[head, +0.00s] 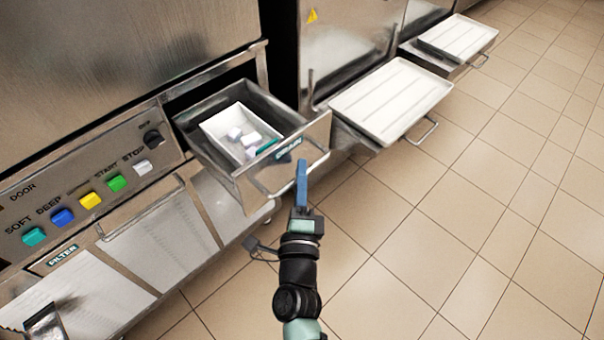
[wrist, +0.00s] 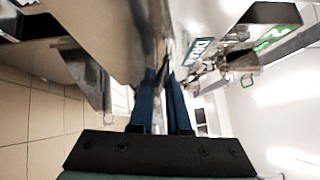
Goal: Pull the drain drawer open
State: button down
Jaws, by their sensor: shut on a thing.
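The drain drawer (head: 245,186) is a steel drawer standing out from the machine in the head view, open at the top. Its front carries a teal label (head: 289,147) and a bar handle (head: 318,164). The label also shows in the wrist view (wrist: 201,50), reading DRAIN. My gripper (head: 302,166) has blue fingers and is at the handle in front of the drawer. In the wrist view its fingers (wrist: 163,75) are close together, shut on the drawer handle. The fingers hide part of the handle.
A white tray (head: 211,126) with small pale blocks and a green item lies inside the drawer. A control panel (head: 90,192) with coloured buttons is at the left. White-topped trays (head: 388,100) jut out at the right. The tiled floor (head: 450,210) is clear.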

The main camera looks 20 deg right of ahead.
jog(key=shift+w+a, duration=0.1)
jog(key=c, duration=0.9)
grip_release()
jog(key=v, duration=1.3)
